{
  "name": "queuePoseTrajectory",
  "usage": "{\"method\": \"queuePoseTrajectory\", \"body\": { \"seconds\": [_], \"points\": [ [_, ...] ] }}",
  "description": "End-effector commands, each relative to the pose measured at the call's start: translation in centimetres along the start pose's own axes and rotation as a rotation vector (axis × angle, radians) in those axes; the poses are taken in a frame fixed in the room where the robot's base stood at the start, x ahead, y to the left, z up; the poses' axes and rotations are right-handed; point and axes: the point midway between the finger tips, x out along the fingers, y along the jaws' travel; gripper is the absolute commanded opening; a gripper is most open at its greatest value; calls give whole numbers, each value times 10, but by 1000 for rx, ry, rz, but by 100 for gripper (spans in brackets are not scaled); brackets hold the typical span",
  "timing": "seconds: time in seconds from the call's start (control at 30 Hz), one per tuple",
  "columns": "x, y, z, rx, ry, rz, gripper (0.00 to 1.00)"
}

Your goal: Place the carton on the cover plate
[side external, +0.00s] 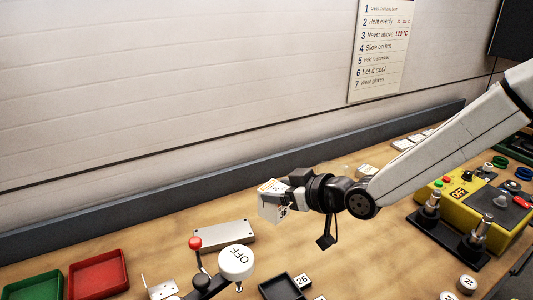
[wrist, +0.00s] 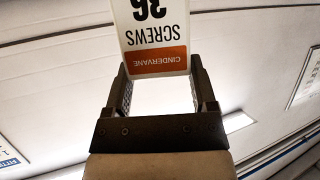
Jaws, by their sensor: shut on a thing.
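The carton (side external: 270,206) is a small white box with an orange band. In the wrist view the carton (wrist: 155,30) reads CINDERVANE, SCREWS and 36, upside down. My gripper (side external: 286,198) is shut on it, with one finger on each side (wrist: 158,78). It holds the carton above the bench. A flat grey metal plate (side external: 222,236), which looks like the cover plate, lies on the bench below and to the left of the carton. Its top is bare. The plate does not show in the wrist view.
A lever with a red knob and a white OFF disc (side external: 236,262) stand in front of the plate. Red (side external: 98,273) and green (side external: 35,287) trays are at the left. A black tray (side external: 283,287) is at the front, a yellow control box (side external: 473,215) at the right.

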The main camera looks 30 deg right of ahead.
Motion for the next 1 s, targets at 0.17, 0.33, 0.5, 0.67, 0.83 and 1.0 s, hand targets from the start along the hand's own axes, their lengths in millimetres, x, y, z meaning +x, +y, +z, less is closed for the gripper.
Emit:
{"method": "queuePoseTrajectory", "body": {
  "seconds": [0.17,0.33,0.5,0.67,0.83,1.0],
  "points": [
    [1,-22,-5,-6,-1,-26,6],
    [1,-26,-6,-7,-2,-30,6],
    [5,-26,-6,-7,-3,-30,6],
    [17,-26,-5,-7,-4,-29,6],
    [38,-26,-4,-7,-4,-29,6],
    [62,-27,-4,-7,-3,-29,6]
  ]
}}
